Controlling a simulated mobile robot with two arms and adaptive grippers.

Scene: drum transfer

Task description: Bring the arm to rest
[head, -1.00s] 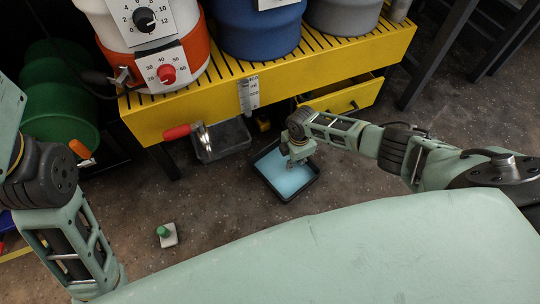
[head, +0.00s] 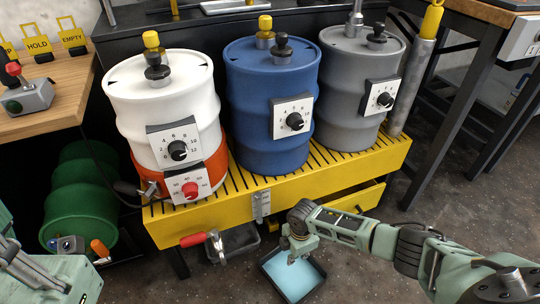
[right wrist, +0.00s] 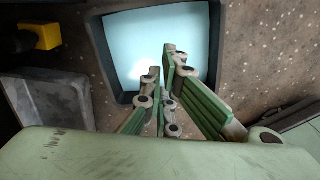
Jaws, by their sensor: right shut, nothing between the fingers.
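My right arm reaches in from the right in the head view. Its gripper (head: 292,258) hangs over a black tray (head: 305,290) with a pale blue inside. In the right wrist view the gripper's green fingers (right wrist: 166,88) are together with nothing between them, and the black tray (right wrist: 100,48) lies beyond the fingertips. My left arm shows only in part at the lower left of the head view; its gripper is out of the frame.
White (head: 165,105), blue (head: 268,110) and grey (head: 350,85) drums stand on a yellow slotted platform (head: 255,190). A red-handled valve (head: 195,240) sticks out at its front. An open yellow drawer (head: 365,197) is near my right forearm.

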